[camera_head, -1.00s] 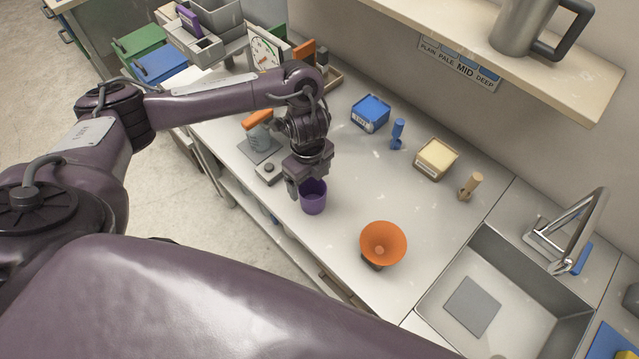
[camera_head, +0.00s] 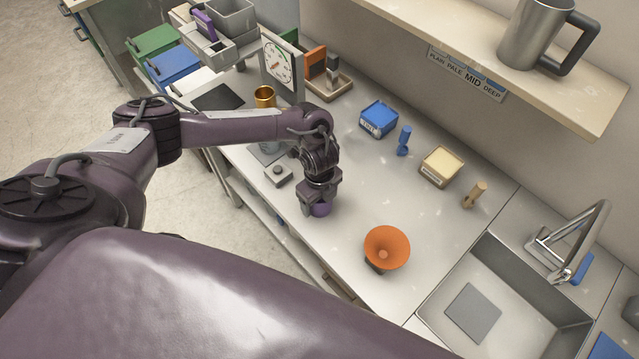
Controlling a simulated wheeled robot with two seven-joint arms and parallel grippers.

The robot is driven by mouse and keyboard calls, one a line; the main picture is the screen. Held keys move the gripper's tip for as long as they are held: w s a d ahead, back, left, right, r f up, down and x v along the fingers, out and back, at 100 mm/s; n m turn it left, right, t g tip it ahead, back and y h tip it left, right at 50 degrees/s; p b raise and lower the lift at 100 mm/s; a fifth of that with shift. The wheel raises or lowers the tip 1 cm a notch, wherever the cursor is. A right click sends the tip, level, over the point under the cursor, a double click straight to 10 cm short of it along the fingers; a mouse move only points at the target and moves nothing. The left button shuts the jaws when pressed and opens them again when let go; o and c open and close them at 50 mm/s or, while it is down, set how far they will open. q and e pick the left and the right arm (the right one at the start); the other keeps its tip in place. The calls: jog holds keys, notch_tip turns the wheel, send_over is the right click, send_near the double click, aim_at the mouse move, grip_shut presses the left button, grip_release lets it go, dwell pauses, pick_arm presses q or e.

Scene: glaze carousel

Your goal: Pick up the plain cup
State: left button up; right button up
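A gold cup (camera_head: 265,97) stands farther back, partly hidden behind my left arm. My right gripper is not in view.
Beyond are a blue box (camera_head: 378,119), a blue tool (camera_head: 404,141), a cream block (camera_head: 440,167) and a wooden-handled tool (camera_head: 474,195). A sink (camera_head: 500,300) lies at right; a shelf (camera_head: 480,45) overhangs the back.

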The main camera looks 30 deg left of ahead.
pick_arm(q)
jog(key=c, duration=0.8)
jog(key=shift+w+r, duration=0.1)
jog(key=shift+r, duration=0.05)
